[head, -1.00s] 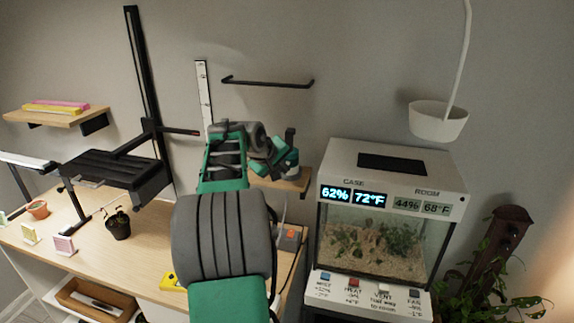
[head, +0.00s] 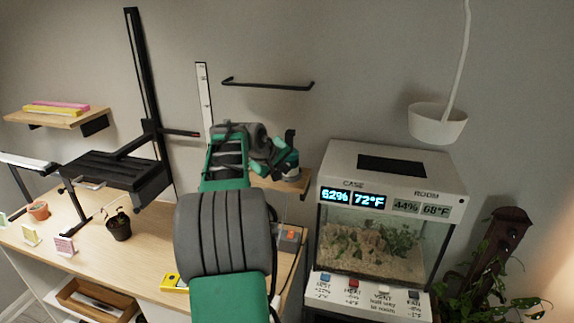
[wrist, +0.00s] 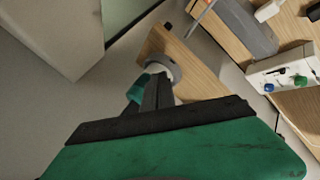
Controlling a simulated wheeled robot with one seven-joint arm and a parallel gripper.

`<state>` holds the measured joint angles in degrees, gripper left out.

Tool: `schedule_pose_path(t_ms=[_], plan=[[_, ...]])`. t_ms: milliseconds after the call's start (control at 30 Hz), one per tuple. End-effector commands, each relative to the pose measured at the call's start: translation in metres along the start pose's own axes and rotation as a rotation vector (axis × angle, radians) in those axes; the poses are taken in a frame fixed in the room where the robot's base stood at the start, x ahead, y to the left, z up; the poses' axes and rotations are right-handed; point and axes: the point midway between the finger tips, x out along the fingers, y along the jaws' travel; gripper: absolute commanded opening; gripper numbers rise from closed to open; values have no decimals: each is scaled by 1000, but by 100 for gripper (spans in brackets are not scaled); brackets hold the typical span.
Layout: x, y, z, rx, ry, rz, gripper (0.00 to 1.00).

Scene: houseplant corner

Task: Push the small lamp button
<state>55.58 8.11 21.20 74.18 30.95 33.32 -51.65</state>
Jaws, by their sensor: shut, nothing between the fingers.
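My gripper (head: 287,163) is at the end of the raised arm, by a small wooden wall shelf (head: 300,183). In the wrist view its dark fingers (wrist: 157,88) are together and empty. They point at a round grey piece (wrist: 161,70) at the shelf's edge; I cannot tell whether they touch it. A low white-topped bar (head: 28,161) on dark legs at the left may be the small lamp. A larger black slatted panel (head: 115,174) hangs on a tall post. No button is clearly labelled for the small lamp.
A glass case (head: 370,245) with front buttons stands right of the bench (head: 78,205). A potted seedling (head: 118,226) stands on the bench. A white hanging pot (head: 437,124) is at upper right. A white panel with coloured knobs (wrist: 284,75) shows in the wrist view.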

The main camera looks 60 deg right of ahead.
Motion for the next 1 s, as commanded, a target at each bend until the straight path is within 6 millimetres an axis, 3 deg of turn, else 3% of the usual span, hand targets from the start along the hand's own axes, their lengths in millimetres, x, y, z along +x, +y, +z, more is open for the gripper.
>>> schedule_pose_path(t_ms=[700, 1000], plan=[[4, 2, -2, 0, 0, 0, 0], [-5, -4, 4, 0, 0, 0, 0]])
